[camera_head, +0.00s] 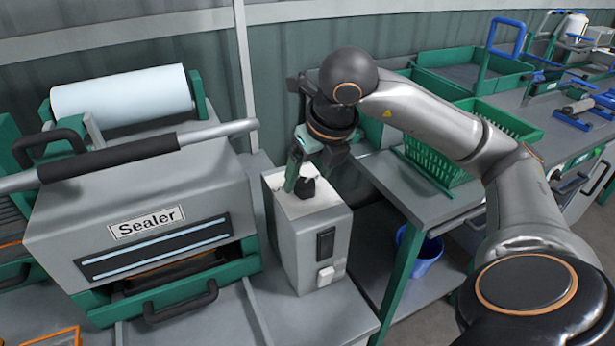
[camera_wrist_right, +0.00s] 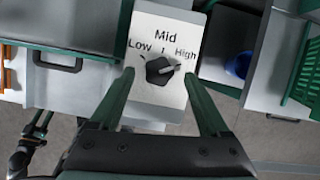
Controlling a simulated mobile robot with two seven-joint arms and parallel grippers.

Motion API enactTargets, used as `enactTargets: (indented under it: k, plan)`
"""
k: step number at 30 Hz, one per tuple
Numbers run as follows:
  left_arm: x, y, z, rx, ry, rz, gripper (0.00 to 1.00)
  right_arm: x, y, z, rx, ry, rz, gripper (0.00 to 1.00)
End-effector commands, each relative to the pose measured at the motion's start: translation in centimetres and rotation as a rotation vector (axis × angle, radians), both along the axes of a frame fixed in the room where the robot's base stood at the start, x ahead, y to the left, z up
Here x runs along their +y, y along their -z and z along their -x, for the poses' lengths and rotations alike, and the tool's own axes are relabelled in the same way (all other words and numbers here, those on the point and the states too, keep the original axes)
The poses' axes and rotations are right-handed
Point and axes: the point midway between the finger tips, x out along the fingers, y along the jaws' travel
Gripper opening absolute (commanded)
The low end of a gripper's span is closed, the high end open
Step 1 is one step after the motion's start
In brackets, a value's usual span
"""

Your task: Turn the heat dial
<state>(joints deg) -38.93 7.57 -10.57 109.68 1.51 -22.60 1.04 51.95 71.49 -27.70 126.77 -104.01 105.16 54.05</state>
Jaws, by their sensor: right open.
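The heat dial (camera_wrist_right: 159,71) is a black knob on a white plate (camera_wrist_right: 165,30) marked Low, Mid and High. Its light pointer lies to the right, toward the High side. In the head view the dark dial (camera_head: 306,188) sits on top of the grey control box (camera_head: 285,240), partly hidden by my gripper. My right gripper (camera_head: 300,174) is over the box top. In the wrist view my right gripper (camera_wrist_right: 158,78) is open, with one green finger on each side of the dial and visible gaps between.
The grey Sealer machine (camera_head: 130,235) with its long handle bar (camera_head: 110,161) stands left of the box. A green basket (camera_head: 500,120) and a green crate (camera_head: 450,57) are on the bench to the right. A blue bucket (camera_head: 420,265) sits below.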

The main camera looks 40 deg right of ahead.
Motion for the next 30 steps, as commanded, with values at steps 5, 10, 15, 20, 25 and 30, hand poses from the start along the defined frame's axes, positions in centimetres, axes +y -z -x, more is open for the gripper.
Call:
enactTargets:
  k: [5, 10, 15, 20, 25, 30]
  plan:
    - [0.0, -0.8, 0.0, 0.0, 0.0, 0.0, 0.5, 0.4, -4.0, 1.4, -0.008, -0.003, 0.0, 0.8]
    - [0.0, -2.1, 0.0, 0.0, 0.0, 0.0, 0.5, 0.5, -7.5, 2.8, -0.006, 0.0, 0.001, 0.8]
    - [0.0, -3.1, 0.0, -0.001, -0.001, 0.001, 0.5, 0.7, -9.4, 3.7, -0.003, -0.001, 0.002, 0.8]
    - [0.0, -3.4, 0.0, -0.001, -0.001, 0.001, 0.5, 0.8, -9.9, 4.0, -0.001, 0.0, 0.0, 0.8]
    - [0.0, -3.3, 0.0, -0.001, -0.001, 0.001, 0.5, 0.8, -9.9, 4.0, 0.0, 0.0, 0.0, 0.8]
    - [0.0, -3.3, 0.0, -0.001, -0.001, 0.001, 0.5, 0.8, -9.8, 4.0, 0.0, 0.0, 0.0, 0.8]
